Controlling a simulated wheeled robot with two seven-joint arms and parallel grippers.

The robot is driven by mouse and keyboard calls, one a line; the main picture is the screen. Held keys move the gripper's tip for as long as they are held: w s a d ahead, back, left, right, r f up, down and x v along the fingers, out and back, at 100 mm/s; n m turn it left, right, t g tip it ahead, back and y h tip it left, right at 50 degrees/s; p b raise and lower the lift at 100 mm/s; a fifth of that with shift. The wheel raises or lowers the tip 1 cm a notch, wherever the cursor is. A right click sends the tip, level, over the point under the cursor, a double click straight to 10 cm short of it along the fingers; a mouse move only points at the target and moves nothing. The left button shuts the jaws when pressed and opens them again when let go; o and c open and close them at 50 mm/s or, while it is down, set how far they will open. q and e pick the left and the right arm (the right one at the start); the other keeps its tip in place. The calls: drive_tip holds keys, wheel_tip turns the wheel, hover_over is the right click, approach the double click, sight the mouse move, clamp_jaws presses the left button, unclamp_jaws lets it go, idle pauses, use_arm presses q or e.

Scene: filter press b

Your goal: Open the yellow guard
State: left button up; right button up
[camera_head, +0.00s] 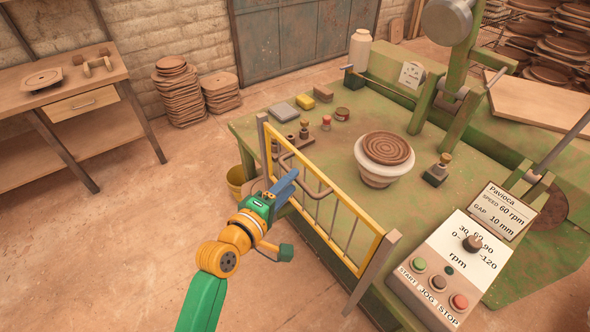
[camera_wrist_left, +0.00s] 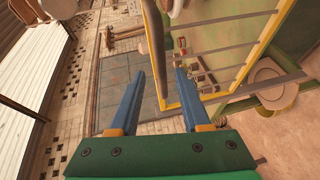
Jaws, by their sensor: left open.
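The yellow guard (camera_head: 345,200), a barred frame, stands upright along the near left edge of the green machine table, between two posts. Its grey bar handle (camera_head: 318,184) sticks out from the side facing me. My left gripper (camera_head: 288,183) is at this handle, its blue fingers pointing toward the guard. In the left wrist view my left gripper (camera_wrist_left: 161,72) is open, and the handle bar (camera_wrist_left: 156,50) shows between its two fingertips. I cannot tell whether a finger touches it. The guard's yellow frame (camera_wrist_left: 262,50) also shows there. My right gripper is not in view.
The green table (camera_head: 300,237) bears a bowl with a brown disc (camera_head: 387,150) and several small items behind the guard. A control panel (camera_head: 450,265) with buttons stands at the guard's right end. A yellow bucket (camera_head: 235,180) stands by the table's left. Floor at left is clear.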

use_arm(q)
drive_tip(key=shift+x, duration=1.95)
drive_tip(key=shift+s+f, duration=0.1)
drive_tip(key=shift+s, duration=0.05)
drive_tip(key=shift+s+a, duration=0.1)
drive_tip(key=c, duration=0.3)
clamp_jaws()
